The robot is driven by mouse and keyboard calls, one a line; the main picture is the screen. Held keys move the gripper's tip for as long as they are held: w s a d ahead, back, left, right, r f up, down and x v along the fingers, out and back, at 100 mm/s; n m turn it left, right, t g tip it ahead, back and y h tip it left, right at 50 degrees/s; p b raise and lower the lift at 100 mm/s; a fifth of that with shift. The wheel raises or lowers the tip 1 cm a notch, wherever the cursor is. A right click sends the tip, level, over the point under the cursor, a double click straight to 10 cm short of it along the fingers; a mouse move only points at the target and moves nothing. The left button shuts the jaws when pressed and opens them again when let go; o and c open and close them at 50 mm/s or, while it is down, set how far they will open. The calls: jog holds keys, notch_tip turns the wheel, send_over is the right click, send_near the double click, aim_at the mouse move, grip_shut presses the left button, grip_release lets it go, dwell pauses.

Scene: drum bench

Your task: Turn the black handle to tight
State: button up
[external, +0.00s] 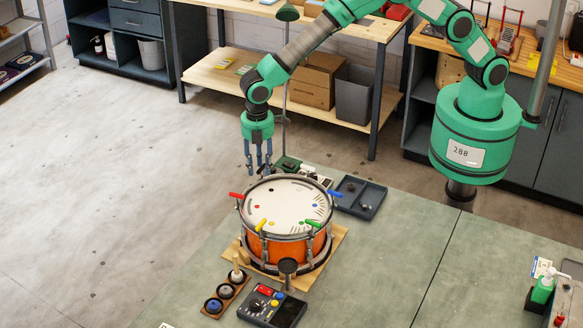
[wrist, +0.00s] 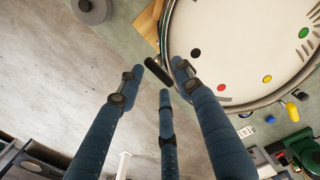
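The drum (external: 287,208) stands on the bench with an orange shell, a white head and a metal rim. The black handle (wrist: 157,71) shows at the drum's rim in the wrist view, a short dark bar. My gripper (external: 258,172) points down at the drum's far left edge. Its three blue fingers are spread apart around the handle; I see no clear contact, and nothing is gripped. In the external view the black handle is hard to make out behind the fingers. A black dot (wrist: 195,53) marks the head nearby.
Red (external: 236,195), yellow (external: 261,225), green (external: 313,223) and blue (external: 335,193) handles stick out around the rim. A dark tray (external: 372,207) lies behind right. A control box (external: 283,313) and a rack of knobs (external: 219,303) stand in front.

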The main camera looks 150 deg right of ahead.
jog(key=shift+f, duration=0.8)
grip_shut()
jog(key=shift+m, duration=0.4)
